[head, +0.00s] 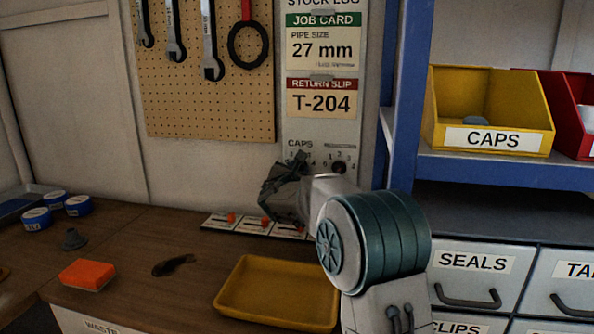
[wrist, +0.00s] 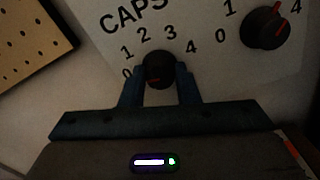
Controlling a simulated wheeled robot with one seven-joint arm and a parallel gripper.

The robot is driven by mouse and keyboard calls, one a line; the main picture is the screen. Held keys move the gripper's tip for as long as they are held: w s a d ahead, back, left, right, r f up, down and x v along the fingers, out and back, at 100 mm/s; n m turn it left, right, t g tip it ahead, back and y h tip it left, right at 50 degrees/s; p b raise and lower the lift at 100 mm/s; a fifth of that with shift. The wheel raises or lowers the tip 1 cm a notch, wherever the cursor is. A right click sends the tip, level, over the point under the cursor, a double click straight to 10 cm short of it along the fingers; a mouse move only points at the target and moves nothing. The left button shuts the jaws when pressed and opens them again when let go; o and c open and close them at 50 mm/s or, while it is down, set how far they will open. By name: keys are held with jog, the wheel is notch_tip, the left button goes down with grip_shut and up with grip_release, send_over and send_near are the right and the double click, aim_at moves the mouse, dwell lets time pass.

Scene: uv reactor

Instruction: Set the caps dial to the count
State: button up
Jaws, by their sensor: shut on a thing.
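The CAPS dial (wrist: 158,68) is a round black knob on the pale panel, with the numbers 0 to 4 around it in the wrist view. A short red mark shows low on its face; I cannot tell surely which number it points at. My gripper (wrist: 160,82) is shut on the dial, one finger on each side. In the head view my gripper (head: 299,161) is against the panel and hides this dial. The yellow CAPS bin (head: 538,140) stands on the blue shelf at the right. A grey cap (head: 474,121) shows inside; the rest of its inside is hidden.
A second black dial (head: 338,168) with a red mark is close to the right of my gripper. A pegboard (head: 210,110) with wrenches hangs to the left. Below are a yellow tray (head: 262,318), an orange block (head: 87,275) and small cards with orange pieces (head: 237,222).

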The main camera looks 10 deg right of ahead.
jog(key=shift+f+b, duration=0.15)
jog(key=shift+b, duration=0.4)
jog(key=m+b, duration=0.7)
jog(key=b, duration=0.3)
jog(key=shift+m+b, duration=0.3)
jog(key=shift+b, duration=0.05)
jog(key=shift+r, duration=0.2)
jog(key=o, duration=1)
jog(key=shift+s, duration=0.1)
